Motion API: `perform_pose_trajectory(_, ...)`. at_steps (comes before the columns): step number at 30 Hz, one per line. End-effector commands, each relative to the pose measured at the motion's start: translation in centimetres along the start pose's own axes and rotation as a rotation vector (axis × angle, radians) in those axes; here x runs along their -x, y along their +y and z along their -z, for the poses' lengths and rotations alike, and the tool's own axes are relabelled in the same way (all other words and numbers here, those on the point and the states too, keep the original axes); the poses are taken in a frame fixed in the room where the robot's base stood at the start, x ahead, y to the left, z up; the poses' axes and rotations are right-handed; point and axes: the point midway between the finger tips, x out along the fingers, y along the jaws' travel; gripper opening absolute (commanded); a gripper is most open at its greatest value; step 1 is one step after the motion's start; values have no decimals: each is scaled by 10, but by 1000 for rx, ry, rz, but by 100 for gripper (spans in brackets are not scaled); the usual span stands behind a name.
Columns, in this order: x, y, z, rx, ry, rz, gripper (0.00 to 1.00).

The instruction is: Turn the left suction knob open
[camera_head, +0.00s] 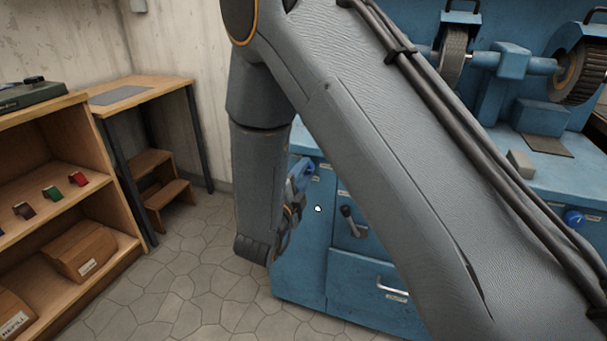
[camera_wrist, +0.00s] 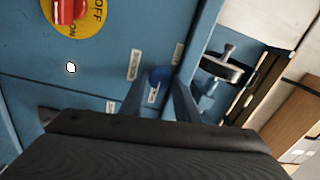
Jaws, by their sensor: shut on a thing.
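A round blue knob (camera_wrist: 160,76) sits on the blue cabinet front in the wrist view, with small labels around it. My gripper (camera_wrist: 158,98) has its two blue fingers on either side of this knob and is shut on it. The fingers hide part of the knob's sides. In the head view my gripper (camera_head: 299,180) is at the cabinet's left end, partly behind my arm, and the held knob cannot be made out there. Another blue knob (camera_head: 572,217) shows at the cabinet's right.
A red switch (camera_wrist: 66,10) on a yellow ON/OFF plate is near the knob. The blue cabinet (camera_head: 303,262) carries a grinding machine (camera_head: 505,62). A wooden shelf (camera_head: 105,150) stands left; the stone floor between is clear.

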Motion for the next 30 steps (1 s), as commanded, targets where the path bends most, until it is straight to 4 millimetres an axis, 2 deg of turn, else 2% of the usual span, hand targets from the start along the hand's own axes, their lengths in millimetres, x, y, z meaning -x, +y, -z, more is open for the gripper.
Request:
perform_pose_trajectory(2, 0, 0, 0, 0, 0, -1, 7)
perform_pose_trajectory(3, 0, 0, 0, 0, 0, -1, 32)
perform_pose_trajectory(6, 0, 0, 0, 1, 0, -1, 48)
perform_pose_trajectory(17, 5, 0, 0, 1, -1, -1, 48)
perform_pose_trajectory(30, 68, 0, -1, 2, -3, -1, 48)
